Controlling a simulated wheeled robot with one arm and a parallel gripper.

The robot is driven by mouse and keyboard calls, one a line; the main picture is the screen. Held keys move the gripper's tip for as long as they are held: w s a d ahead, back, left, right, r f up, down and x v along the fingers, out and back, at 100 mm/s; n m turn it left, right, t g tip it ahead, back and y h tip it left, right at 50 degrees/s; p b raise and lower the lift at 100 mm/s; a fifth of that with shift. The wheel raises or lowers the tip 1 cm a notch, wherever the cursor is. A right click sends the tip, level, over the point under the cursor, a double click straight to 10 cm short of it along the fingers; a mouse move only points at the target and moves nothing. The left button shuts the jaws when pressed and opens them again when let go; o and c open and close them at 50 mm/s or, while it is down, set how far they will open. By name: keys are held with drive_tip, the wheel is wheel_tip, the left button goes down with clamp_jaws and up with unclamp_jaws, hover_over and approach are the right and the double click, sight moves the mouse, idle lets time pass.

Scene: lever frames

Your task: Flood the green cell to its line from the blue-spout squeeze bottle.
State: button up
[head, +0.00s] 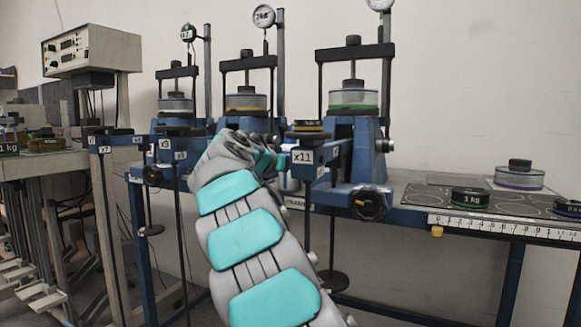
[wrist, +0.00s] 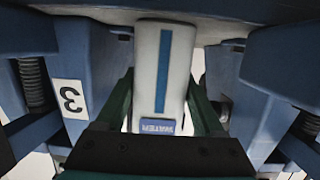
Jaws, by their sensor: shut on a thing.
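The green cell (head: 354,98), a clear round cell with a green ring, sits on the right lever frame in the head view. In the wrist view my gripper (wrist: 162,104) has its dark green fingers on both sides of a white bottle (wrist: 176,75) with a blue stripe and an upside-down WATER label. The gripper is shut on this bottle, between blue frame parts. The bottle's spout is out of view. In the head view my arm hides most of the gripper, below and left of the green cell. The cell's fill line and water level are too small to tell.
The middle frame carries a yellow-ringed cell (head: 247,102), and the left frame another cell (head: 175,105). The x11 lever (head: 318,154) with stacked weights and a black handwheel (head: 369,205) stand close to the gripper. A purple-ringed cell (head: 519,178) and weights lie on the right bench.

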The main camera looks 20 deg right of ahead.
drive_tip(key=c, duration=0.3)
drive_tip(key=shift+r+p, duration=0.65)
drive_tip(key=shift+r, duration=0.9)
